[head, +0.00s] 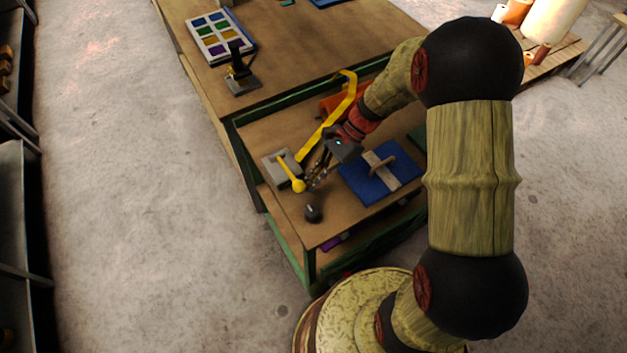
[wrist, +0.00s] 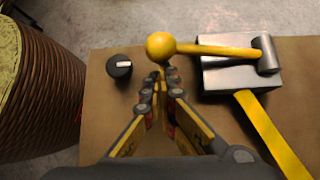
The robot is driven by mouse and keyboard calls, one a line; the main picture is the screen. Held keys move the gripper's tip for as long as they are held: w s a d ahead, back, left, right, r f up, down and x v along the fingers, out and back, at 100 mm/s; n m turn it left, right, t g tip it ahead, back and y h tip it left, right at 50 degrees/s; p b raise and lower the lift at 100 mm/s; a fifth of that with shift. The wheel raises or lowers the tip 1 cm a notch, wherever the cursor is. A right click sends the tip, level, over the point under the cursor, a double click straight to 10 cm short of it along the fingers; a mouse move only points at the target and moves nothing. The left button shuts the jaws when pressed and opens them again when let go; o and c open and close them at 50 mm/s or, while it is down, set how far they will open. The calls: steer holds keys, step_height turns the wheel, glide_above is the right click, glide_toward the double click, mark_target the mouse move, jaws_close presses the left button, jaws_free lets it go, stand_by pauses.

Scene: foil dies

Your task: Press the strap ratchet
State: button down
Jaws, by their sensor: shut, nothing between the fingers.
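The strap ratchet (head: 281,164) is a grey metal block on the wooden bench, with a yellow lever ending in a yellow ball knob (head: 298,186). A yellow strap (head: 335,118) runs from it toward the back of the bench. In the wrist view the ratchet block (wrist: 220,78) is at the upper right, and its ball knob (wrist: 160,46) is just beyond my fingertips. My gripper (head: 316,180) is shut and empty beside the knob; in the wrist view its fingertips (wrist: 160,78) meet just below the ball. I cannot tell whether they touch it.
A black dial knob (head: 313,213) stands near the bench's front edge. A blue board with a wooden handle (head: 397,183) lies right of my gripper. An orange object (head: 331,105) lies behind. A black clamp-like device (head: 241,79) and a tray of coloured squares (head: 221,36) are farther back.

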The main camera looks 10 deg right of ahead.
steer(key=shift+r+p, duration=0.45)
steer(key=shift+p, duration=0.3)
steer(key=r+g+p, duration=0.1)
steer(key=p, duration=0.2)
steer(key=r+m+g+p, duration=0.1)
steer(key=r+p, duration=0.1)
steer(key=p, duration=0.1)
steer(key=shift+w+a, duration=0.15)
steer(key=shift+w, duration=0.25)
steer(key=r+p, duration=0.1)
steer(key=w+r+g+p, duration=0.1)
steer(key=p, duration=0.1)
steer(key=m+g+p, duration=0.1)
steer(key=p, duration=0.1)
steer(key=shift+w+a+r+h, duration=0.2)
steer(key=shift+w+r+h, duration=0.1)
steer(key=shift+r, duration=0.1)
steer(key=shift+m+g, duration=0.4)
steer(key=shift+g, duration=0.4)
steer(key=shift+w+a+r+p, duration=0.2)
steer(key=shift+w+r+p, duration=0.45)
steer(key=shift+w+p, duration=0.05)
steer(key=shift+w+a+r+p, duration=0.25)
steer(key=shift+w+r+p, duration=0.4)
steer(key=shift+w, duration=0.05)
steer(key=shift+w+a+r+p, duration=0.2)
steer(key=shift+w+r+p, duration=0.45)
steer(key=shift+w+p, duration=0.05)
steer(key=shift+w, duration=0.1)
steer(key=v, duration=1.2)
